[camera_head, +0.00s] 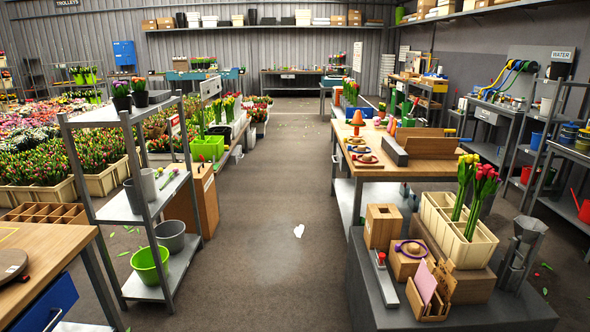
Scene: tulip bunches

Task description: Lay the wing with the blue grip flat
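No wing with a blue grip can be made out for certain. Neither of my grippers is in view.
A dark grey counter (368,292) at front right carries wooden boxes and a cream crate (437,205) with yellow and pink tulips. A metal shelf (122,210) with pots and a wooden table (45,252) stand at left. The middle aisle (285,200) is mostly clear.

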